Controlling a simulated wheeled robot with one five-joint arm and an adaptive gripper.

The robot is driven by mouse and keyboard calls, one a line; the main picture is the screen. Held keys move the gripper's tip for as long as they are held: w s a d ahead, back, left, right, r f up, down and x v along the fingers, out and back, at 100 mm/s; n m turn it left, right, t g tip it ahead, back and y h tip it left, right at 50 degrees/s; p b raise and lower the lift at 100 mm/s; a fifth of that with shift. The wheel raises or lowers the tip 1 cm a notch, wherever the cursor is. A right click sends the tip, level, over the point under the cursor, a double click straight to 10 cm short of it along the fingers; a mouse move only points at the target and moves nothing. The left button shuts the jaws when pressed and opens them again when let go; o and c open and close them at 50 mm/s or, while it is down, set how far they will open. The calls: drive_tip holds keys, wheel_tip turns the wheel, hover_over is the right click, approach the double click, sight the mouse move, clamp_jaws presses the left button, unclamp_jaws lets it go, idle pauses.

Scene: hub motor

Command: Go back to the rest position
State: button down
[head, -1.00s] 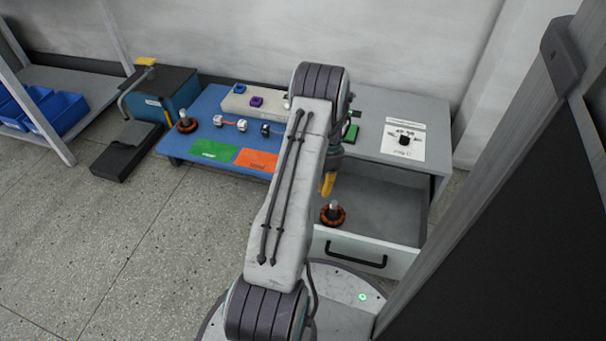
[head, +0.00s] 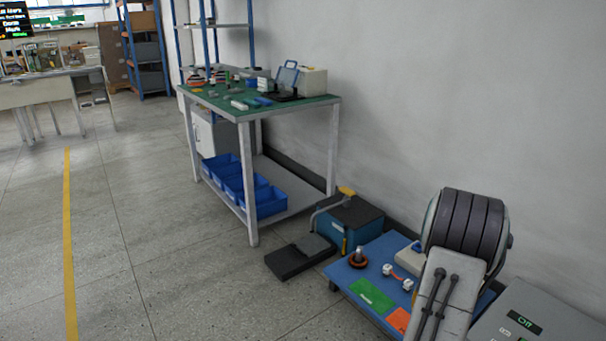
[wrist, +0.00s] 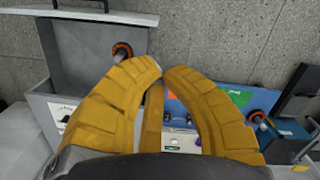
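My gripper (wrist: 164,70) shows in the wrist view with its yellow fingers pointing away from the camera. In the head view only the upper part of my arm shows, at the lower right; the gripper is out of frame. An orange-rimmed hub motor (wrist: 122,51) sits in the open grey drawer (wrist: 85,45), beyond and left of the fingers. Another orange-rimmed part (head: 358,258) stands on the blue board (head: 340,272); it also shows in the wrist view (wrist: 259,118).
Green (head: 372,297) and orange (head: 399,319) patches lie on the blue board. A grey cabinet (head: 540,322) stands right of it. A blue press-like box (head: 350,225) and a workbench (head: 285,106) with blue bins (head: 238,183) stand along the wall. The floor at left is clear.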

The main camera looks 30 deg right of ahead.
drive_tip(key=w+a+r+n+t+h+p, duration=0.1)
drive_tip(key=w+a+r+n+p, duration=0.25)
drive_tip(key=a+r+p, duration=0.6)
drive_tip(key=w+a+r+n+t+h+p, duration=0.1)
drive_tip(key=w+a+r+n+p, duration=0.25)
drive_tip(key=a+r, duration=1.05)
drive_tip(key=s+a+r+n+p, duration=0.2)
drive_tip(key=a+r+p, duration=0.2)
drive_tip(key=r, duration=0.2)
drive_tip(key=s+a+r+n+t+p, duration=0.1)
drive_tip(key=s+a+r+n+p, duration=0.1)
drive_tip(key=r, duration=0.5)
drive_tip(key=s+a+r+n+t+y+p, duration=0.1)
drive_tip(key=s+a+r+p, duration=0.3)
drive_tip(key=a+r+p, duration=0.2)
drive_tip(key=shift+r+n+p, duration=0.4)
drive_tip(key=shift+r+p, duration=0.35)
drive_tip(key=shift+p, duration=0.35)
